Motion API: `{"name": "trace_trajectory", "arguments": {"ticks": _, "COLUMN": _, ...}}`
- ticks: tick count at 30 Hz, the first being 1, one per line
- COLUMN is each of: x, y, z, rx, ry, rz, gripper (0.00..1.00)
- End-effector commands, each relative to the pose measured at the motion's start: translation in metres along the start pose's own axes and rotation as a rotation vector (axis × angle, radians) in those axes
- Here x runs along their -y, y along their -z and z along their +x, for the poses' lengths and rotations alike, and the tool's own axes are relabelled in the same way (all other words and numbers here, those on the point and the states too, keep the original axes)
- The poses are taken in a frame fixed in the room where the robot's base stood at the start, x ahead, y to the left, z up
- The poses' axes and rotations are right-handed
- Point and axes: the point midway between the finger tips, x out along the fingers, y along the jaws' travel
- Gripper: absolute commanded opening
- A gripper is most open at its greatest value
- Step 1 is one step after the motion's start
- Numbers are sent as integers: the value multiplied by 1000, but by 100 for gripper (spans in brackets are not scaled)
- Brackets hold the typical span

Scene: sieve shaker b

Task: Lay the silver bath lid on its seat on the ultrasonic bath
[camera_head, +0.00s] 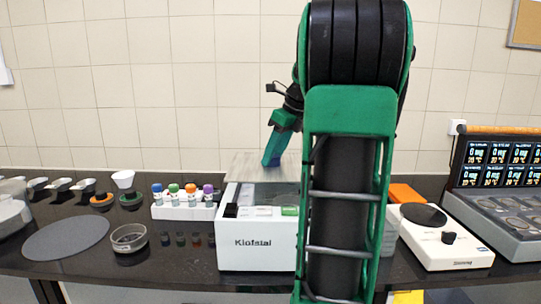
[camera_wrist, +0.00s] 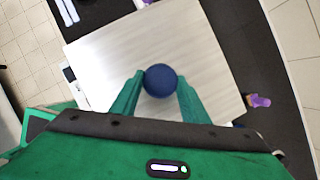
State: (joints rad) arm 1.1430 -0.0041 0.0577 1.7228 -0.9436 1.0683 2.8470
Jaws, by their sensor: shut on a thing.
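The silver bath lid (camera_head: 248,164) is a flat brushed plate. In the head view it is over the rear part of the white ultrasonic bath (camera_head: 255,258), with the dark bath opening (camera_head: 272,196) showing in front of and below it. My gripper (camera_head: 271,160) points down at the lid. In the wrist view my gripper (camera_wrist: 160,88) is shut on the round blue knob (camera_wrist: 160,80) in the middle of the lid (camera_wrist: 215,75). The lid hides most of the bath there. I cannot tell how large the gap under the lid is.
A rack of colour-capped bottles (camera_head: 185,208) stands left of the bath. A grey round mat (camera_head: 66,238) and a glass dish (camera_head: 129,238) lie farther left. A white stirrer (camera_head: 445,245) stands to the right. My arm hides the bath's right side.

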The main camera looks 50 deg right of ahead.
Motion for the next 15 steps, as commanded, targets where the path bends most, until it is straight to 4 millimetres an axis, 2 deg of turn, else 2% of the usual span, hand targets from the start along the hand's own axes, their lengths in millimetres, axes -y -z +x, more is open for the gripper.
{"name": "trace_trajectory", "arguments": {"ticks": 8, "x": 4, "y": 3, "z": 1, "rx": 1, "ry": 3, "rz": 6, "gripper": 5}}
{"name": "trace_trajectory", "arguments": {"ticks": 15, "x": 4, "y": 12, "z": 18, "rx": 1, "ry": 3, "rz": 9, "gripper": 5}}
